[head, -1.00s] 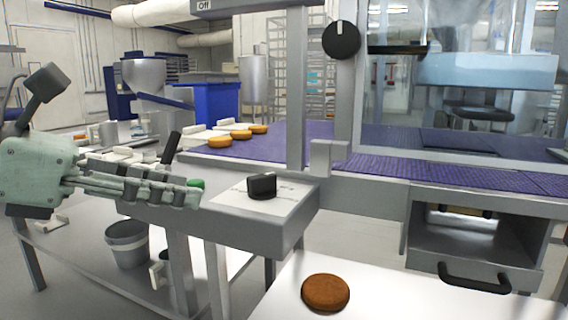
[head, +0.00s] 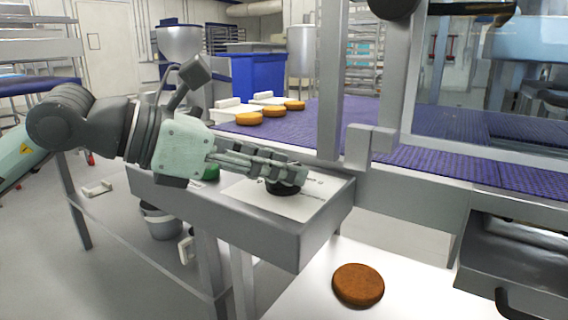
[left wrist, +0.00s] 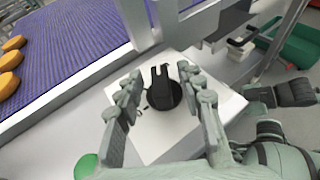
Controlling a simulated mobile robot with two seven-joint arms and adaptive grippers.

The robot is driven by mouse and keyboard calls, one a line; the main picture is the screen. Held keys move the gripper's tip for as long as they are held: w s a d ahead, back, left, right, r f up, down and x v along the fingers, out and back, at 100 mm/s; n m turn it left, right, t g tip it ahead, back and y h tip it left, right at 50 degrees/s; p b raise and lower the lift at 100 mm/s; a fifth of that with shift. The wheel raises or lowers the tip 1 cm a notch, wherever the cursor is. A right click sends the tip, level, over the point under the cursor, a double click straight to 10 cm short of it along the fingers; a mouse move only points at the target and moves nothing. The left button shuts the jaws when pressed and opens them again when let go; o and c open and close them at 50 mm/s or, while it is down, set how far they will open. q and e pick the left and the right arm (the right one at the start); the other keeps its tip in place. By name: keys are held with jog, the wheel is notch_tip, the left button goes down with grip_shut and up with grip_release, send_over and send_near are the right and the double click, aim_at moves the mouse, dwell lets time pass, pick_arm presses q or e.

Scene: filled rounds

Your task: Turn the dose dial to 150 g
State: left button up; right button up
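The dose dial (head: 284,188) is a black round knob with a raised grip bar. It sits on a white scale plate (head: 312,205) on top of a grey box beside the conveyor. My left gripper (head: 299,175) is over the dial and hides its upper part in the head view. In the left wrist view the dial (left wrist: 164,92) lies between the two spread fingers of the left gripper (left wrist: 160,78), with gaps visible on both sides. The scale marks are too small to read.
A green button (head: 211,173) is beside the plate, under the left fingers. A purple conveyor (head: 300,122) with several orange rounds (head: 273,111) runs behind. A brown round (head: 358,285) lies on a white surface in front. A grey post (head: 330,80) rises behind the dial.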

pick_arm(q)
jog(key=shift+w+d+f, duration=0.2)
jog(key=shift+w+d, duration=0.05)
jog(key=shift+d, duration=0.2)
jog(key=shift+c, duration=0.3)
grip_shut()
